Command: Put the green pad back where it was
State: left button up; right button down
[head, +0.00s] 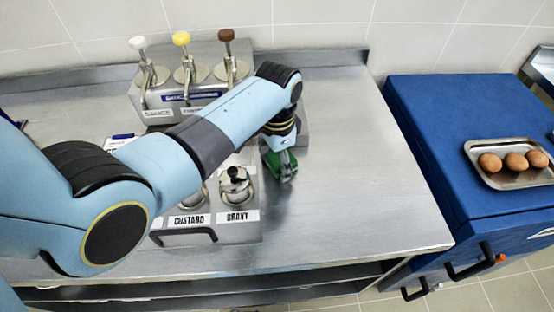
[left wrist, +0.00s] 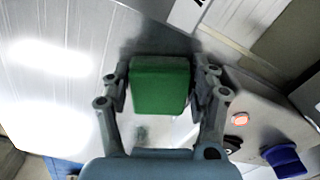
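The green pad (left wrist: 160,85) is between the two fingers of my left gripper (left wrist: 161,88) in the left wrist view, with a finger against each side. In the head view the left gripper (head: 283,170) points down over the steel counter, just right of the gravy well. Only a small part of the green pad (head: 272,162) shows there. I cannot tell whether its underside touches the counter. My right gripper is in neither view.
A steel unit with wells labelled custard and gravy (head: 237,216) stands left of the gripper. A pump dispenser (head: 160,103) with white, yellow and brown knobs is behind. The counter (head: 350,170) is clear to the right. A blue cabinet (head: 430,120) bears a tray (head: 510,180) of brown round items.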

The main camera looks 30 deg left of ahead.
aim_at(277, 159)
pick_arm(q)
notch_tip(277, 159, up, 12)
jog(key=shift+r+p, duration=0.15)
jog(key=shift+p, duration=0.15)
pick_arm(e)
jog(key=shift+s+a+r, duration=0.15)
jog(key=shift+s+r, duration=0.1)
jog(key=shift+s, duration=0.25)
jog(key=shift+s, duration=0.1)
